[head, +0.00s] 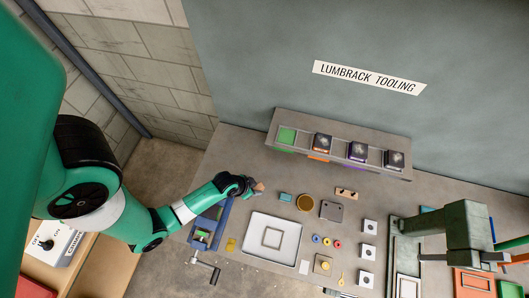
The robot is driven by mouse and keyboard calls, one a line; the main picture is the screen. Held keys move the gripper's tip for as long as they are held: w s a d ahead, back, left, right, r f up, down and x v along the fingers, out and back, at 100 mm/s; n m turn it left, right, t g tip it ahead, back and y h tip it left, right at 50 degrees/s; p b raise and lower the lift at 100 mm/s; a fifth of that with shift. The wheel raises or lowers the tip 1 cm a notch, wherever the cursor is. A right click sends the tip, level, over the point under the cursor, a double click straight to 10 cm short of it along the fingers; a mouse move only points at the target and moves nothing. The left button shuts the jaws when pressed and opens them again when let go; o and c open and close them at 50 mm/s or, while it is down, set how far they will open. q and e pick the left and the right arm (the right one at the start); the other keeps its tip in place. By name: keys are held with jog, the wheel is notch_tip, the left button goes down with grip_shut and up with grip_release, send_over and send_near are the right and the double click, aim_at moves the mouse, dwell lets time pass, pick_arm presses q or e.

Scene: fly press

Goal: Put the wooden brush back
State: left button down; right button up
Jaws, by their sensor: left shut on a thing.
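My left gripper (252,187) is above the table at its left part, shut on a small brown wooden piece (259,187), which looks like the wooden brush. Only a little of it shows past the fingers, so its bristles cannot be made out. A tan strip with dark spots (346,193) lies on the table to the right; I cannot tell if it is the brush's place. My right gripper is not in view.
A white tray (251,248) with a square frame lies below the gripper, beside a blue vise-like fixture (217,214). A rack (283,118) with several coloured blocks stands at the back. Small parts cover the middle. A dark green press (462,225) stands at right.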

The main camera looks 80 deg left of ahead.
aim_at(267, 191)
pick_arm(q)
jog(key=x, duration=0.2)
jog(key=w+x, duration=0.1)
jog(key=x, duration=0.2)
jog(key=shift+d+r+b, duration=0.1)
jog(key=shift+r+b, duration=0.15)
jog(key=shift+b, duration=0.15)
jog(key=f, duration=0.1)
jog(key=f+b, duration=0.1)
jog(key=f, duration=0.1)
jog(key=shift+w+f, duration=0.3)
jog(key=shift+f, duration=0.05)
jog(key=c, duration=1)
grip_release()
jog(key=shift+f+b, duration=0.1)
jog(key=shift+b, duration=0.25)
jog(key=o, duration=0.5)
jog(key=shift+c, duration=0.2)
